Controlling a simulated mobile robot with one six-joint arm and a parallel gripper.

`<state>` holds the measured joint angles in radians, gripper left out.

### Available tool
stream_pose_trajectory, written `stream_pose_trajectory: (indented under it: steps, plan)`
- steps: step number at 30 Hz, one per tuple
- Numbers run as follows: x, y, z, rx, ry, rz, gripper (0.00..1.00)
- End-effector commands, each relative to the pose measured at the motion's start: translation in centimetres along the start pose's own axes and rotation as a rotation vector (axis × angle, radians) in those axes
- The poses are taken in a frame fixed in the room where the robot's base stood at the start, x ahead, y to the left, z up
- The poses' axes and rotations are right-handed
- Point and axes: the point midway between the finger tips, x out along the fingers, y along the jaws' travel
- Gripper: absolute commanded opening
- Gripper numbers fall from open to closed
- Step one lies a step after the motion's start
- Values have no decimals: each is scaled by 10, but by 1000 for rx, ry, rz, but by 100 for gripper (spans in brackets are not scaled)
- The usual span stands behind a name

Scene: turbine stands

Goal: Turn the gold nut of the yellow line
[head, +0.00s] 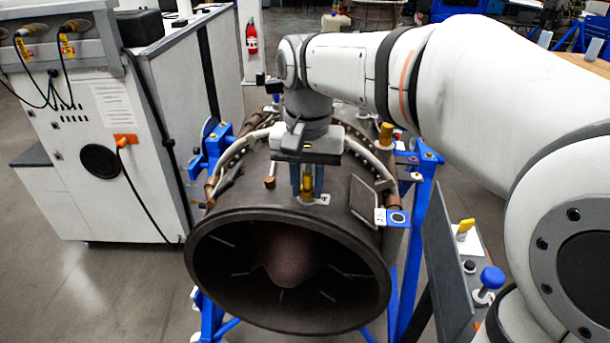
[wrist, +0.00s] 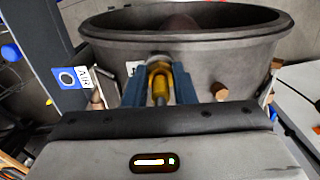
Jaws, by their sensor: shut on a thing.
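My gripper (head: 308,187) reaches down from above onto the top of the dark turbine casing (head: 250,200), near its front rim. Its two blue fingers are shut on a gold nut (head: 307,184), one finger on each side. In the wrist view the gold nut (wrist: 160,77) shows between the blue fingers of my gripper (wrist: 159,88). The fingers hide the nut's sides. I cannot make out a yellow line leading to it. A white tag (head: 323,199) lies on the casing just right of the fingers.
A brown fitting (head: 270,182) stands left of my gripper, and a gold cap (head: 386,134) stands behind right. A blue stand (head: 418,215) carries the casing. A white cabinet (head: 100,165) with cables is at the left. A panel with a blue knob (head: 491,278) is at the lower right.

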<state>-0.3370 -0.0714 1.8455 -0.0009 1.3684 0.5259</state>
Motion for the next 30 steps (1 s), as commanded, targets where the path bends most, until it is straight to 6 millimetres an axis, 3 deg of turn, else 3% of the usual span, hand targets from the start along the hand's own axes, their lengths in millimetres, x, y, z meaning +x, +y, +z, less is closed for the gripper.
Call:
stream_pose_trajectory:
  steps: [15, 30]
  plan:
    - [0, 2, -1, -416, 2, -1, 1]
    - [-1, 3, -1, -590, 3, -1, 1]
